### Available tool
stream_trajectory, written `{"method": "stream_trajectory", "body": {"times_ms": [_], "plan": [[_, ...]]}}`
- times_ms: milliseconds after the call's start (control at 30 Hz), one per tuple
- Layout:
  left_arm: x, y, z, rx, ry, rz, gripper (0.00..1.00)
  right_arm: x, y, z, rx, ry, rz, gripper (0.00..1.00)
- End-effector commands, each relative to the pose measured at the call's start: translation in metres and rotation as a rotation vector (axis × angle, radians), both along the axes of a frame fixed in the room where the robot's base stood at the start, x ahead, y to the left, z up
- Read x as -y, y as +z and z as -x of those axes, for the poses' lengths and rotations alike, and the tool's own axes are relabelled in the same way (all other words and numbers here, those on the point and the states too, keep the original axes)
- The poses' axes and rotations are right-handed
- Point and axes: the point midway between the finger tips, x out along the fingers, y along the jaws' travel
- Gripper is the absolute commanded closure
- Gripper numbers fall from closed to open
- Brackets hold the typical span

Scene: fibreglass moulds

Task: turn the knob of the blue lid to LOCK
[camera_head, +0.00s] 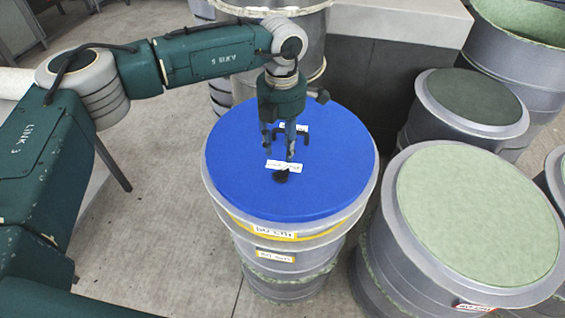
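The blue lid (240,165) lies flat on top of a grey drum (315,246) in the middle of the view. A small black knob-like part (281,176) sits on the lid in front of a white label (285,165). My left gripper (280,148) points down over the lid, just behind that label. Its two fingers stand apart with a gap between them, and nothing shows held. Another dark part (303,138) and a second white label (295,127) are partly hidden by the gripper. The label text is too small to read. My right gripper is not in view.
A drum with a pale green top (475,215) stands close on the right. A smaller drum with a dark green top (474,97) is behind it. A grey block (400,25) and more drums stand at the back. Bare concrete floor (165,205) lies left of the lidded drum.

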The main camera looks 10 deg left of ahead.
Motion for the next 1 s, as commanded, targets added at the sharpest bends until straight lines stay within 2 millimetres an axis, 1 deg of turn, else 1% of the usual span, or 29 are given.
{"method": "stream_trajectory", "body": {"times_ms": [33,200,400,500,600,833,967,1000], "plan": [[0.0,-0.008,0.001,-0.004,0.0,0.0,0.62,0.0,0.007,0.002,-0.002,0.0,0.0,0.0],[0.0,-0.041,0.001,-0.005,0.0,0.001,0.62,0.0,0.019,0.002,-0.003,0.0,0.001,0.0],[0.001,-0.07,0.001,-0.002,0.0,0.002,0.62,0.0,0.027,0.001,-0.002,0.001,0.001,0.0],[0.001,-0.078,0.0,-0.002,0.0,0.003,0.62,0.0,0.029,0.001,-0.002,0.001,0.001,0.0],[0.001,-0.081,0.0,-0.001,-0.001,0.004,0.62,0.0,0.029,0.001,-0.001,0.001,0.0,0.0],[0.001,-0.082,0.0,0.0,-0.001,0.004,0.62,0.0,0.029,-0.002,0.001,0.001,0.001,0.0],[0.001,-0.082,0.0,0.0,-0.001,0.004,0.88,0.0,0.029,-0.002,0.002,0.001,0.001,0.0],[0.001,-0.082,0.0,0.0,-0.001,0.004,0.96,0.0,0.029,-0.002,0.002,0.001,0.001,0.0]]}}
